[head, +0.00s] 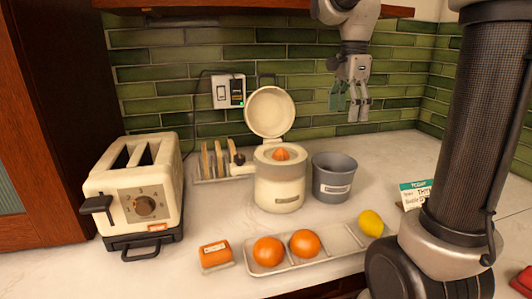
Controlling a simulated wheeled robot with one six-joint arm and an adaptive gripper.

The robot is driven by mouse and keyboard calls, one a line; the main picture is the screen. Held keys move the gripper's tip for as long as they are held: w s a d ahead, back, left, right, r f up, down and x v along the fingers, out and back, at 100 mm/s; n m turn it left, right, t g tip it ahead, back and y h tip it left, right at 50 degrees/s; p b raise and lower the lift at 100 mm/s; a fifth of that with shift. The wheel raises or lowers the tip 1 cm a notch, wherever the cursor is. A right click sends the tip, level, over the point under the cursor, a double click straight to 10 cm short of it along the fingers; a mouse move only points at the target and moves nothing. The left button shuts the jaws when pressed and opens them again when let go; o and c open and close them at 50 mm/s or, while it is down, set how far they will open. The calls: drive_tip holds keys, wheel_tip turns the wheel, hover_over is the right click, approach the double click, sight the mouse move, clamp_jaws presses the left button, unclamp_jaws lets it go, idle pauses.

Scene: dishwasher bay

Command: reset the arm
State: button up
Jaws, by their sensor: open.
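My gripper (350,103) hangs at the top right of centre in the head view, fingers pointing down. It is open and empty, in front of the green tiled wall and well above the counter. A cream juicer (280,188) stands below it and to the left, its round lid (270,112) tipped up and an orange piece (281,154) on its top. A grey bin (332,184) stands just right of the juicer, roughly below my gripper. Nothing touches the fingers.
A toaster (155,180) stands at the left, with a toast rack (229,175) behind the juicer's left side. A white tray (333,254) at the front holds two oranges and a lemon (371,223). An orange box (215,254) lies beside it. A card (416,192) stands at the right.

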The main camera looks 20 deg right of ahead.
drive_tip(key=s+a+f+n+t, duration=0.1)
drive_tip(key=s+f+n+t, duration=0.1)
drive_tip(key=s+n, duration=0.7)
drive_tip(key=s+a+f+n+t, duration=0.1)
drive_tip(key=s+f+n+t, duration=0.1)
drive_tip(key=s+n, duration=0.7)
drive_tip(key=shift+s+a+f, duration=0.25)
drive_tip(key=shift+s+f, duration=0.25)
drive_tip(key=shift+f, duration=0.4)
idle(0.3)
